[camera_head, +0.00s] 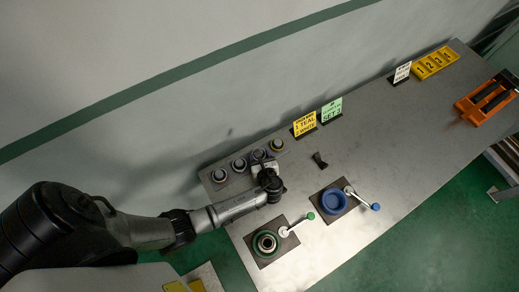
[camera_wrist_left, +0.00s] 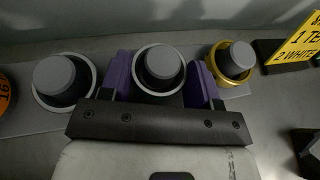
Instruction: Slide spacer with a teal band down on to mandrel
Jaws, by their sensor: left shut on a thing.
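My left gripper (camera_head: 262,163) is over the row of spacers at the back left of the bench. In the wrist view its purple fingers (camera_wrist_left: 162,80) stand either side of a spacer (camera_wrist_left: 160,66) with a grey top, dark body and pale ring, and are shut on it. No teal band can be made out on it. A similar pale-ringed spacer (camera_wrist_left: 64,78) stands to its left and a yellow-ringed one (camera_wrist_left: 234,60) to its right. A green-ringed round vise (camera_head: 266,243) with a pale ring in its middle, perhaps the mandrel, sits at the front left. My right gripper is not in view.
A blue round vise (camera_head: 334,203) with a blue-tipped handle stands right of the green one. A yellow sign (camera_head: 304,124) reading "1 TEAL" and "2 WHITE" and a green sign (camera_head: 331,110) stand behind. Yellow bins (camera_head: 435,63) and an orange tool (camera_head: 487,97) are far right.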

